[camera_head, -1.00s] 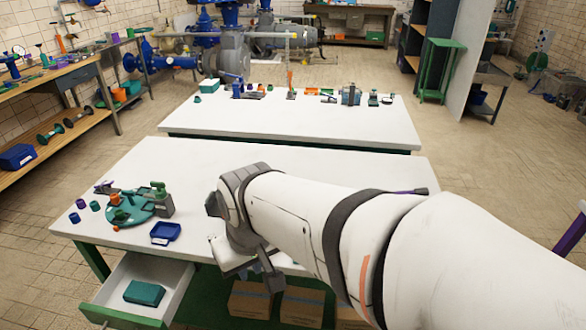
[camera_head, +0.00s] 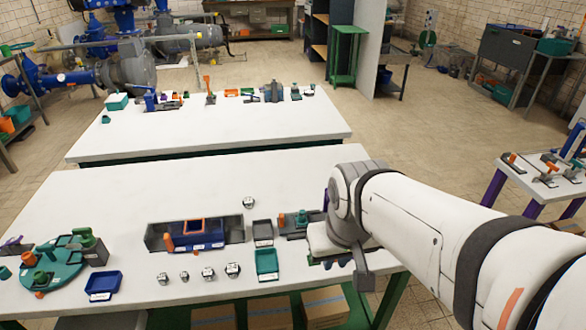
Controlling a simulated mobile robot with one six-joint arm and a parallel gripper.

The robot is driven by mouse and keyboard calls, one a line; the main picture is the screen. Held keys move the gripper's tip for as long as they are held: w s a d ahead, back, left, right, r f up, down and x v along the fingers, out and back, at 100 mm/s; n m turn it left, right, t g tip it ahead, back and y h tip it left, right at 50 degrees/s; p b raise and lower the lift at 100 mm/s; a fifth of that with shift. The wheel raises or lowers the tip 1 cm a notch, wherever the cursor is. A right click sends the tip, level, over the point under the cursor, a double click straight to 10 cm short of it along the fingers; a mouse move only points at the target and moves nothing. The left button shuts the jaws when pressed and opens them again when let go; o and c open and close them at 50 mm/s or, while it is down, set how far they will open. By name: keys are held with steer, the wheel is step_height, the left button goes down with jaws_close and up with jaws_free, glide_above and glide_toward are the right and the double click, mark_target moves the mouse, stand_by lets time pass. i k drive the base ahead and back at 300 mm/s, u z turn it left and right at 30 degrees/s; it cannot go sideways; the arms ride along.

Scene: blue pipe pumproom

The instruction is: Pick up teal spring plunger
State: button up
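A small teal upright piece (camera_head: 303,217), which looks like the teal spring plunger, stands in a dark grey fixture (camera_head: 291,230) on the near white table. My gripper (camera_head: 342,265) hangs over the table's right part, just right of that fixture. Its fingers are mostly hidden behind my wrist, so I cannot tell how far they are apart or whether they hold anything.
A teal tray (camera_head: 267,264) and a dark grey tray (camera_head: 263,231) lie left of my gripper. A blue box with orange parts (camera_head: 198,233) sits farther left, with several small metal pieces in front. A teal round plate (camera_head: 52,268) is at far left. The table's back half (camera_head: 150,190) is clear.

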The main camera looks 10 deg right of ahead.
mark_target(302, 220)
steer(key=u, duration=1.75)
steer(key=k, duration=1.05)
steer(key=z, duration=1.1)
steer(key=i, duration=1)
steer(key=z, duration=0.1)
